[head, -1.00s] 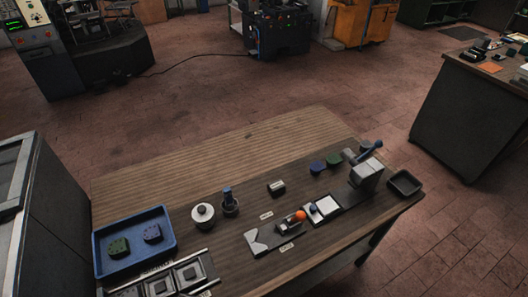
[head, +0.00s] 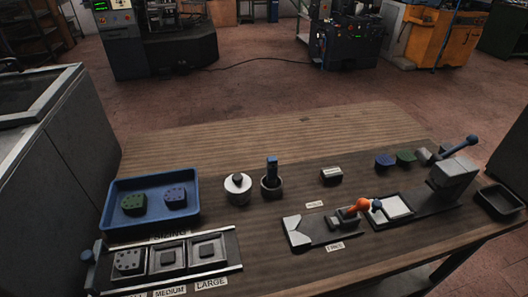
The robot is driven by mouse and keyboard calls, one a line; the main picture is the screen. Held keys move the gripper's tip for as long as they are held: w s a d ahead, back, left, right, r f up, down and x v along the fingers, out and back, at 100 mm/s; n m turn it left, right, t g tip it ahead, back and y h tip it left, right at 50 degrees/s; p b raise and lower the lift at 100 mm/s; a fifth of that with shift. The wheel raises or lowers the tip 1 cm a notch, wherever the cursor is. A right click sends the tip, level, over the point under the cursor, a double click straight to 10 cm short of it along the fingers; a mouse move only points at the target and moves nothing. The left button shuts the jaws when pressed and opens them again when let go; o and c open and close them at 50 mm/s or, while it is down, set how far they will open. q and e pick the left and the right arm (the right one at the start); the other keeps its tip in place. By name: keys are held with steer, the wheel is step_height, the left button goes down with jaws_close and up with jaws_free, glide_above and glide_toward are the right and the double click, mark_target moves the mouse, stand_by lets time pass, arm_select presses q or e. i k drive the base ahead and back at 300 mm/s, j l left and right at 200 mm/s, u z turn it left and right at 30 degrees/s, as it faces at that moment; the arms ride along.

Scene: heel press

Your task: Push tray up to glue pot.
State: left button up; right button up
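A blue tray (head: 119,212) lies at the left of the workbench, with a green heel-shaped block (head: 133,204) and a purple-blue one (head: 175,197) in it. A round whitish pot with a dark knob (head: 238,186) stands to the tray's right, with a narrow strip of bare wood between them. Just right of that, a dark cup (head: 271,188) holds a blue-handled tool (head: 271,168). No label shows which of the two is the glue pot. A second, small dark tray (head: 498,203) lies at the far right end. Neither of my grippers is in view.
A sizing rack (head: 165,262) with several square slots lies in front of the blue tray. A fixture with an orange knob (head: 362,205) and a lever press (head: 453,178) stand at the right. The bench's back half (head: 270,135) is bare.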

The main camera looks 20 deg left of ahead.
mark_target(114, 222)
steer(key=i+j+u, duration=0.1)
steer(key=u, duration=1.45)
